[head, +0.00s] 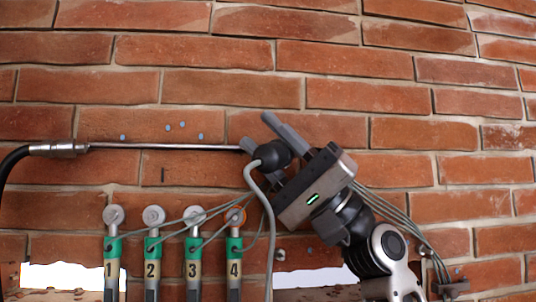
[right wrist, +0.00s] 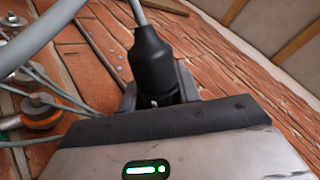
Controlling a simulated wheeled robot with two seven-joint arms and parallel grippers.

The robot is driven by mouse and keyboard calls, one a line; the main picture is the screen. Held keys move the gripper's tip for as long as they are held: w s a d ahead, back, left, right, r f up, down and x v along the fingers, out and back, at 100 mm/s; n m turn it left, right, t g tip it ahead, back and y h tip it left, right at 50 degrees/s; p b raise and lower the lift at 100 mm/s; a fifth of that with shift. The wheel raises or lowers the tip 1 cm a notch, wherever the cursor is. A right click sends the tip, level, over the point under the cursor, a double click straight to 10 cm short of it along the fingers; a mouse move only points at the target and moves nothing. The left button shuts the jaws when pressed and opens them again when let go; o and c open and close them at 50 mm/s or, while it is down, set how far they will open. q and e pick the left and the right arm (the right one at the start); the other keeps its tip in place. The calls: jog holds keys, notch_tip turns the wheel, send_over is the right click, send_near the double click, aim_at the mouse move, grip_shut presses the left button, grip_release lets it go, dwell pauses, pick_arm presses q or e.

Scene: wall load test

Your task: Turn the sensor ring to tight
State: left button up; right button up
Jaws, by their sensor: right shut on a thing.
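My right gripper (head: 258,133) comes in from the lower right, its two grey fingers pointing up and left. It is shut around a black rounded sensor piece (head: 272,154) with a grey cable, at the right end of a thin steel rod (head: 165,147). In the right wrist view this black piece (right wrist: 152,55) stands between the fingers, its cable running up. The fingers hide most of what they grip, and I cannot read any tight mark. An orange ring (head: 243,216) sits around the top of post 4 (head: 234,255); it also shows in the right wrist view (right wrist: 40,122). My left gripper is not in view.
A brick wall (head: 230,92) fills the background. Posts with green bands, numbered 1 (head: 110,250), 2 (head: 153,250) and 3 (head: 194,250), stand left of post 4. Thin grey cables cross near the post tops. A black hose (head: 10,170) joins the rod's left end.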

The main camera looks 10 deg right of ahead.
dwell(0.3)
jog(key=o, duration=1)
jog(key=shift+c, duration=0.2)
jog(key=shift+d+f, duration=0.3)
jog(key=shift+f, duration=0.1)
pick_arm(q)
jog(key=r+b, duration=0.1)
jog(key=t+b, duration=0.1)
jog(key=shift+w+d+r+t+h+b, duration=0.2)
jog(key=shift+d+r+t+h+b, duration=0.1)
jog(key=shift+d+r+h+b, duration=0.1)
pick_arm(e)
jog(key=v, duration=1.5)
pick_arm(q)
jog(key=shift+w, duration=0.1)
